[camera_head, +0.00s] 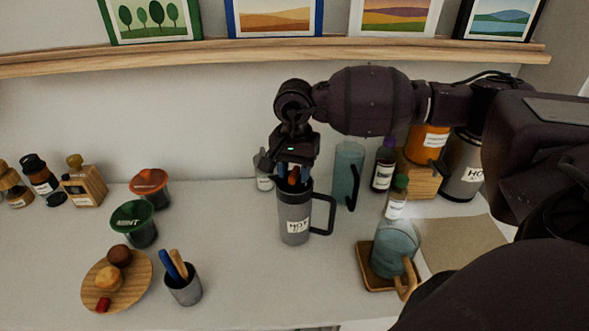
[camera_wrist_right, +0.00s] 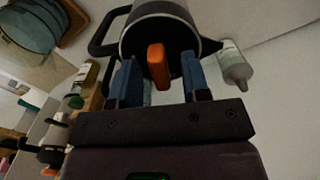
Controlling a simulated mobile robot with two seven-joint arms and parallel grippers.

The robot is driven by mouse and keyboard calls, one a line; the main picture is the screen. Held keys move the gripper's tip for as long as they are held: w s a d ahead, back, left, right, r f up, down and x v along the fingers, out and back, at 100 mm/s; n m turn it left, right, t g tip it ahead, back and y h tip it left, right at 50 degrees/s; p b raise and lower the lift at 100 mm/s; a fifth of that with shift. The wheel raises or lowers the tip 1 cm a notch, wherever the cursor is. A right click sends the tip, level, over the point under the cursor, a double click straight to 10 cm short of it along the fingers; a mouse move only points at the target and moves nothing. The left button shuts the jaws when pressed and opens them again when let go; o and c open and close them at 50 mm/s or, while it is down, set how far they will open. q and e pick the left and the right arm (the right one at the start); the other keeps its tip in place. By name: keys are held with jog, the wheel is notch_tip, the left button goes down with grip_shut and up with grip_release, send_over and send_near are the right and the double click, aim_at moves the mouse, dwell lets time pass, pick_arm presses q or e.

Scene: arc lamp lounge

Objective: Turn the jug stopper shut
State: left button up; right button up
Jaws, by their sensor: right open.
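The jug (camera_head: 294,217) is a grey thermal jug with a black handle and a "HOT" label, upright on the counter at the middle of the head view. Its stopper (camera_wrist_right: 158,64) shows an orange grip bar on the black top. My right gripper (camera_head: 294,176) is directly above the jug, pointing down. In the right wrist view its two blue fingers (camera_wrist_right: 160,80) stand apart on either side of the orange bar, with a gap on each side. The jug's body (camera_wrist_right: 160,8) shows beyond the fingers. My left gripper is not in view.
A blue-grey glass pitcher (camera_head: 348,165) and a small bottle (camera_head: 263,172) stand close behind the jug. Another glass jug (camera_head: 396,240) sits on a wooden tray (camera_head: 368,280) to the right. A grey cup (camera_head: 184,290) with utensils stands front left.

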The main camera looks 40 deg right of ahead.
grip_shut()
jog(key=shift+m, duration=1.5)
jog(key=m, duration=0.3)
jog(key=shift+m+b, duration=0.3)
jog(key=shift+b, duration=0.1)
jog(key=m, duration=1.1)
jog(key=shift+m+p, duration=0.3)
